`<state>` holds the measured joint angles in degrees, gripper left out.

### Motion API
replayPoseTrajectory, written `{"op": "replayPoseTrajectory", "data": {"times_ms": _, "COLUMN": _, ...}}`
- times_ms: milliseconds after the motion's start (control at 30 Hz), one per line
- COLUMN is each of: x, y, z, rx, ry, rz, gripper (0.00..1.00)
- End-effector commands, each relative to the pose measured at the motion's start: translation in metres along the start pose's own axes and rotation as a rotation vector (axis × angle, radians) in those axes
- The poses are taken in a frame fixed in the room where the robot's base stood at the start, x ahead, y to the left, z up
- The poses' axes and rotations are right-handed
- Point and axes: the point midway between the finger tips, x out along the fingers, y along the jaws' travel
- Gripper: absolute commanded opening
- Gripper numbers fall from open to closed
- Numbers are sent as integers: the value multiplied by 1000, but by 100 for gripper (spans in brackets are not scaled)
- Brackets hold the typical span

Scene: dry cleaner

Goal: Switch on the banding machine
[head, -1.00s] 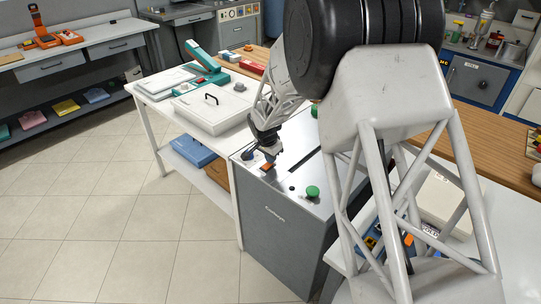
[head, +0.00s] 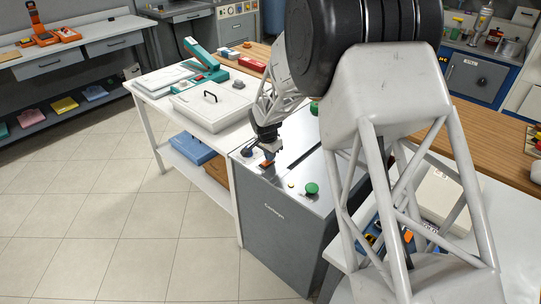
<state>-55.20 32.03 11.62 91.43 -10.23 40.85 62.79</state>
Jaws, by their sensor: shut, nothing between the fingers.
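The banding machine (head: 285,240) is a grey cabinet with a bright metal top and a dark slot across it, in the head view's centre. An orange rocker switch (head: 267,163) sits near the left front edge of its top. My gripper (head: 268,153) is shut and empty, pointing down right at the orange switch. Its tips partly cover the switch's far side; I cannot tell whether they touch.
A dark round part (head: 247,152) sits left of my gripper on the machine top. A white table (head: 222,134) with a white lidded box (head: 212,105) and a teal press (head: 203,62) adjoins on the left. A wooden counter (head: 480,135) lies right. The floor in front is clear.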

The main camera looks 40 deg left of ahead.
Motion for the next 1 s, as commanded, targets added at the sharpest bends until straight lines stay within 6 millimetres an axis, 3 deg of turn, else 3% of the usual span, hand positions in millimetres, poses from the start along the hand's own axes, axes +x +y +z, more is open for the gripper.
{"op": "replayPoseTrajectory", "data": {"times_ms": 400, "x": -6, "y": 0, "z": 11, "rx": -1, "ry": -1, "rz": 1, "gripper": 0}}
{"op": "replayPoseTrajectory", "data": {"times_ms": 1000, "x": -13, "y": 0, "z": 12, "rx": -1, "ry": 0, "rz": 0, "gripper": 0}}
